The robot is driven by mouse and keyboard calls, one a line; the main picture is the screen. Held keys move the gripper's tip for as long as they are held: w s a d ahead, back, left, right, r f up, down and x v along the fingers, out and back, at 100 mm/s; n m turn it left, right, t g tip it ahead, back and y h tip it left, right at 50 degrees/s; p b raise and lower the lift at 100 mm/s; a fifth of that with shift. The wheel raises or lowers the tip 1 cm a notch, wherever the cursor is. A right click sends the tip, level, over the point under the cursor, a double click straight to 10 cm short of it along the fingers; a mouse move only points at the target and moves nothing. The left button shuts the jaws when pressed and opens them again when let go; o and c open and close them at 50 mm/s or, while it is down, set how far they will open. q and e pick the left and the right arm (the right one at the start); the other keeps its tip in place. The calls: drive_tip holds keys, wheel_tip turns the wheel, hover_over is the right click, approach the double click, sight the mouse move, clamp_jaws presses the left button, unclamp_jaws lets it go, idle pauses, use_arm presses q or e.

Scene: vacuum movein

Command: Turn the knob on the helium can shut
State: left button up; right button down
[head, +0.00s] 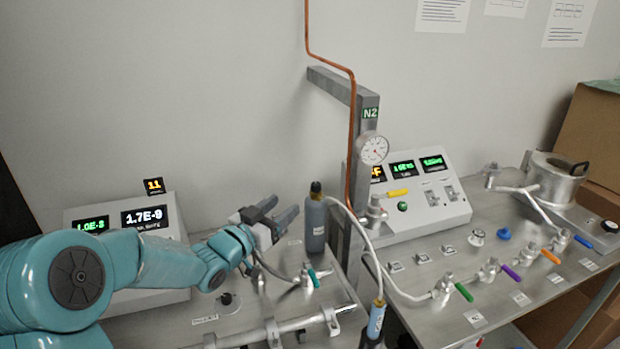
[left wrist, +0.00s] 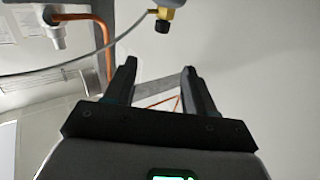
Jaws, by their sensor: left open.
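The helium can (head: 316,226) is a grey cylinder standing upright by the metal post, with a brass valve and a dark knob (head: 315,187) on top. In the left wrist view the black knob (left wrist: 163,26) hangs below its brass fitting, as that picture is upside down. My left gripper (head: 279,212) is open and empty, just left of the can, with its fingers pointing toward it. In the left wrist view the fingertips (left wrist: 160,67) are apart, with the knob beyond them and nothing between them.
A pale hose runs from the can's top to a small blue-grey nozzle piece (head: 376,320). The post (head: 367,125) with a copper pipe and a gauge (head: 373,149) stands right of the can. Valves with coloured handles (head: 464,291) line the right bench. Display panels stand behind.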

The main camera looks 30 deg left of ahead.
sight(313, 186)
use_arm(q)
drive_tip(key=shift+h, duration=0.3)
drive_tip(key=w+p, duration=0.1)
drive_tip(key=w, duration=0.4)
drive_tip(key=w+d+p, duration=0.1)
drive_tip(key=w+p, duration=0.1)
drive_tip(key=w, duration=0.3)
drive_tip(key=w+d+p, duration=0.1)
drive_tip(key=w+p, duration=0.1)
drive_tip(key=w, duration=0.3)
drive_tip(key=shift+w+f, duration=0.1)
drive_tip(key=shift+f, duration=0.2)
drive_tip(key=shift+w+a+f, duration=0.15)
drive_tip(key=shift+w, duration=0.35)
